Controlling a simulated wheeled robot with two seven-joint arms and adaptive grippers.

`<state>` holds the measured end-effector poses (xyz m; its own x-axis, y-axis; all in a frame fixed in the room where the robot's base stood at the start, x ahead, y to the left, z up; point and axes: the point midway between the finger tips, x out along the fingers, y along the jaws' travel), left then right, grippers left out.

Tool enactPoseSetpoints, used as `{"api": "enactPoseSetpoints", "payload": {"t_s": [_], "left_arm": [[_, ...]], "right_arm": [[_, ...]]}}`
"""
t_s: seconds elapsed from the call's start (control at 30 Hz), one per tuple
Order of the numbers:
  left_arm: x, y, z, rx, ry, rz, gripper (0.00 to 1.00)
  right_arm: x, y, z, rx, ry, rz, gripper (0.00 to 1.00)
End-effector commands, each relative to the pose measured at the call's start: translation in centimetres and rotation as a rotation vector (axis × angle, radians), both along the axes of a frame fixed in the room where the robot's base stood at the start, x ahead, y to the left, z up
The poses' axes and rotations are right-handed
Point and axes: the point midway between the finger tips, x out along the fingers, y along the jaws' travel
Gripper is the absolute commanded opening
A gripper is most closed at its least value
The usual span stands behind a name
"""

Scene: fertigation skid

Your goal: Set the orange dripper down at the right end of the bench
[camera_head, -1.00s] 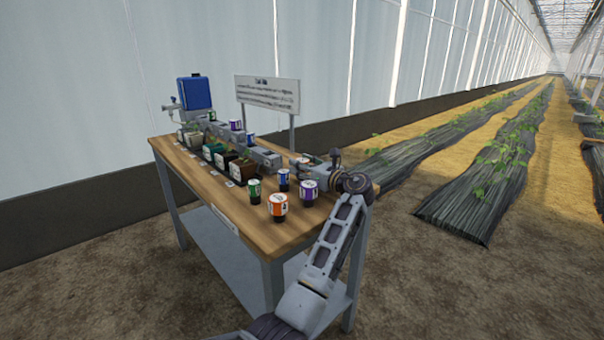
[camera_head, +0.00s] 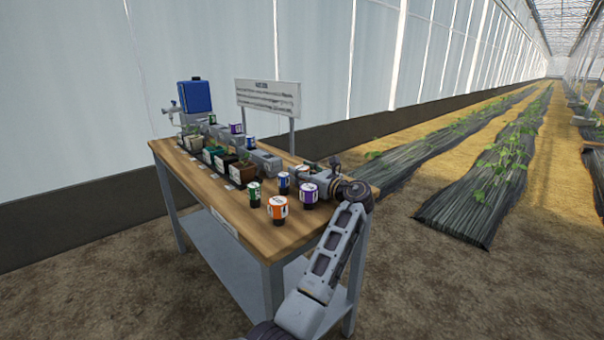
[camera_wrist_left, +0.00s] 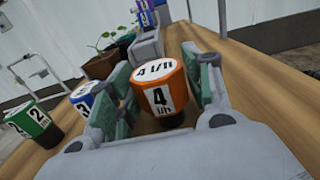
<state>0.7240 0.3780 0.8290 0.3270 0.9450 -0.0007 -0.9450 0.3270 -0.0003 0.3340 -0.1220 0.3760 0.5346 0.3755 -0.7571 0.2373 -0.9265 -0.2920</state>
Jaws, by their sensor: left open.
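In the left wrist view an orange dripper (camera_wrist_left: 157,94) with a white "4 l/h" label stands upright between the fingers of my left gripper (camera_wrist_left: 165,75). The fingers are spread to either side of it; its dark base is partly hidden by the hand. In the head view my left gripper (camera_head: 312,172) is low over the right end of the wooden bench (camera_head: 245,225), and it mostly hides the dripper there. Another orange-and-white dripper (camera_head: 277,207) stands at the bench's front, apart from the gripper. My right gripper is in neither view.
A purple dripper (camera_head: 309,192), a blue one (camera_head: 284,183) and a green one (camera_head: 255,194) stand close to the gripper. Potted plants (camera_head: 236,174), grey blocks and a blue box (camera_head: 195,96) fill the left. A sign (camera_head: 268,96) stands behind.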

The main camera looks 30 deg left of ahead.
Motion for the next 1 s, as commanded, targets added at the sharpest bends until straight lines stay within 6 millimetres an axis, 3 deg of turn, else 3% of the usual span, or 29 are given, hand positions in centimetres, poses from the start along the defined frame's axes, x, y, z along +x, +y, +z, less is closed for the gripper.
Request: {"api": "enactPoseSetpoints", "payload": {"t_s": [0.33,1.0], "left_arm": [[0.0,-0.2,0.2,0.0,0.001,-0.001,0.5],[-2.2,-6.5,0.4,-0.001,0.0,-0.001,0.5]], "right_arm": [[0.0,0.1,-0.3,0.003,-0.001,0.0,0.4],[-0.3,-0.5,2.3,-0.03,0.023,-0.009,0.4]]}}
